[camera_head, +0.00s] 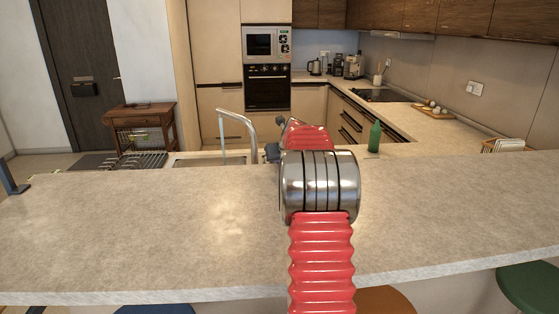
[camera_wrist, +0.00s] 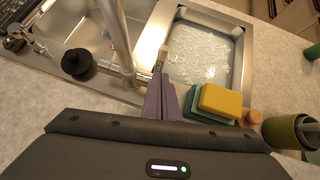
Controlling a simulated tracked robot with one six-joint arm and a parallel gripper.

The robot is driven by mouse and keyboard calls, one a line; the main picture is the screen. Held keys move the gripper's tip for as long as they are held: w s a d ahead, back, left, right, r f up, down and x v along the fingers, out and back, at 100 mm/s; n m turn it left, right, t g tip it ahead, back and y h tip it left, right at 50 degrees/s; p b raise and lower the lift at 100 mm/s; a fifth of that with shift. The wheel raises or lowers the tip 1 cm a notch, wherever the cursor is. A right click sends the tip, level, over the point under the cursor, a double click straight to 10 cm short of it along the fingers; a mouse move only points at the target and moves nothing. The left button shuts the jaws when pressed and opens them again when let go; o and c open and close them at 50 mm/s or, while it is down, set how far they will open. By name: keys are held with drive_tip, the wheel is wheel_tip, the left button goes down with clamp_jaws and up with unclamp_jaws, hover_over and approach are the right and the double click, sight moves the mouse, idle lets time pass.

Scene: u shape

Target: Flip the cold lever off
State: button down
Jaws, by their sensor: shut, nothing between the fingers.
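The metal tap (camera_head: 240,132) stands at the sink behind the counter in the head view. Its upright spout (camera_wrist: 118,42) rises left of centre in the wrist view. A short horizontal metal piece (camera_wrist: 112,69) at the tap's base looks like a lever; I cannot tell whether it is the cold one or how it is set. My gripper (camera_wrist: 160,90) is shut and empty, its fingers pointing over the sink's near edge, just right of the tap base. I cannot tell whether the fingertips touch anything. In the head view my arm largely hides the gripper.
The right basin (camera_wrist: 243,50) holds foamy water. Left is another basin (camera_wrist: 65,22), with a black round knob (camera_wrist: 78,63) near its edge. A yellow sponge (camera_wrist: 220,101), green pads and a green cup (camera_wrist: 284,132) stand close right of my fingers. A green bottle (camera_head: 375,137) stands farther right.

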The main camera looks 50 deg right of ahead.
drive_tip(key=shift+w+d+f, duration=0.35)
drive_tip(key=shift+w, duration=0.3)
drive_tip(key=shift+w+d+f, duration=0.3)
drive_tip(key=shift+w, duration=0.35)
drive_tip(key=shift+w+d+f, duration=0.35)
drive_tip(key=shift+w, duration=0.3)
drive_tip(key=shift+d, duration=0.1)
